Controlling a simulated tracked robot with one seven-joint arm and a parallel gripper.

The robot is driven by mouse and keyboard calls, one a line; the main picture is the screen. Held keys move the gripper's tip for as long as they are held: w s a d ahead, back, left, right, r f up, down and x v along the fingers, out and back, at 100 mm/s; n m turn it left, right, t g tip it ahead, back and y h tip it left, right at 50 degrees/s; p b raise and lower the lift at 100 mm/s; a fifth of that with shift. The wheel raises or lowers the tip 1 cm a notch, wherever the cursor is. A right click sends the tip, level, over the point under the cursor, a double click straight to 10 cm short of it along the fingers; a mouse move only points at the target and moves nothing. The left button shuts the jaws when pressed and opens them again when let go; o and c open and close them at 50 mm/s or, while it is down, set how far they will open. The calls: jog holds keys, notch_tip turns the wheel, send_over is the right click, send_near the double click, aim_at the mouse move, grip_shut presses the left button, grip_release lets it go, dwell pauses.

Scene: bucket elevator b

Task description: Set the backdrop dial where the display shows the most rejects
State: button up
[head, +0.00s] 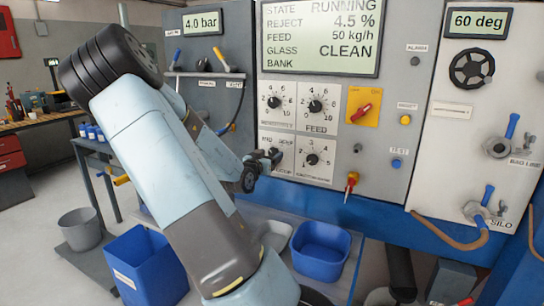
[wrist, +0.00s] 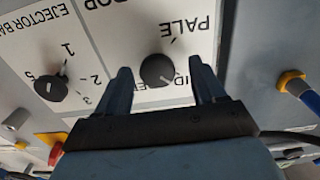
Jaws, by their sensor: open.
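The display (head: 320,38) reads STATE RUNNING, REJECT 4.5 %, FEED 50 kg/h, GLASS CLEAN. The BANK line shows no readable value. The backdrop dial (wrist: 158,70) is a round black knob on a white plate, seen upside down in the wrist view, with PALE and MID marks legible. Its pointer direction is not clear. In the head view my gripper hides this knob at the lower left plate (head: 275,145). My gripper (wrist: 158,75) is open, one finger on each side of the knob. I cannot tell whether the fingers touch it.
The ejector bank knob (wrist: 50,87) is beside the backdrop plate; it also shows in the head view (head: 312,159). Above are the FEED knob (head: 316,106), another knob (head: 274,102) and a red switch (head: 362,112). Blue bins (head: 320,250) stand below.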

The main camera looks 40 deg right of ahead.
jog(key=shift+w+d, duration=0.1)
jog(key=shift+d, duration=0.15)
jog(key=shift+c, duration=0.4)
jog(key=shift+a, duration=0.1)
jog(key=c, duration=0.9)
jog(key=shift+d+r, duration=0.15)
jog(key=shift+d, duration=0.2)
jog(key=shift+c, duration=0.3)
jog(key=shift+w+a+f, duration=0.1)
jog(key=shift+a+f, duration=0.1)
